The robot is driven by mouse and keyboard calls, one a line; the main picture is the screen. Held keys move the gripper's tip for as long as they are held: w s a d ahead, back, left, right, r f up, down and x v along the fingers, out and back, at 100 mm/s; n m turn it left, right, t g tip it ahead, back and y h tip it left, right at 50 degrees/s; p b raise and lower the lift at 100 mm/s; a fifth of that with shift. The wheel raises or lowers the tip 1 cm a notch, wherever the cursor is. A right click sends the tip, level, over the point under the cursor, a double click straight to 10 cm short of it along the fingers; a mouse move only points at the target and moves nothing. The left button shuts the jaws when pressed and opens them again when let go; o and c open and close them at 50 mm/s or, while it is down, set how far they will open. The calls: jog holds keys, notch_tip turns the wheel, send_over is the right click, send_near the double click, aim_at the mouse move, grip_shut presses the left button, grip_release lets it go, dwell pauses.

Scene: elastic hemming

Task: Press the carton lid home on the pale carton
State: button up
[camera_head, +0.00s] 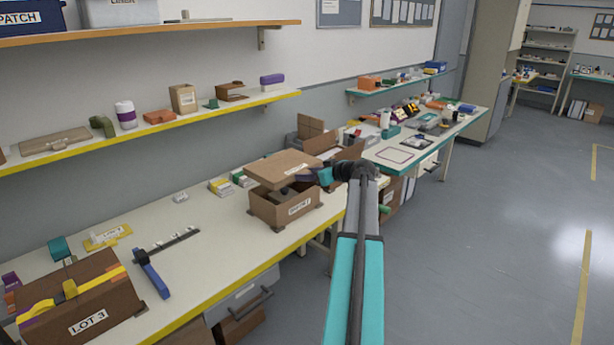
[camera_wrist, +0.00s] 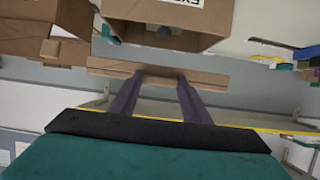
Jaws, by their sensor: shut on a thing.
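A brown cardboard carton (camera_head: 285,208) with a white label on its front stands upright on the workbench in the head view. Its open top and label also show in the wrist view (camera_wrist: 130,12), upside down. The flat tan lid (camera_head: 283,166) is above the carton, with a gap between them at the front. My gripper (camera_head: 309,174) comes in from the right and is shut on the lid's near right edge. In the wrist view, its two dark fingers reach the lid (camera_wrist: 220,78). Whether the lid's far edge touches the carton is hidden.
Another open carton (camera_head: 346,160) stands close behind on the right. Small boxes (camera_head: 221,187) lie left of the carton. A strapped "LOT 3" box (camera_head: 85,300) and a blue-handled tool (camera_head: 151,273) are at the near left. A yellow-edged shelf (camera_head: 140,135) runs above the bench.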

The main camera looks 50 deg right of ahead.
jog(key=shift+s+f+b, duration=0.1)
jog(key=shift+f+b, duration=0.05)
jog(key=shift+b, duration=0.7)
jog(key=shift+f+b, duration=2.5)
jog(key=shift+f, duration=2.05)
dwell(0.6)
jog(key=o, duration=1.4)
jog(key=b+v, duration=0.2)
jog(key=v, duration=1.2)
jog(key=shift+b, duration=0.4)
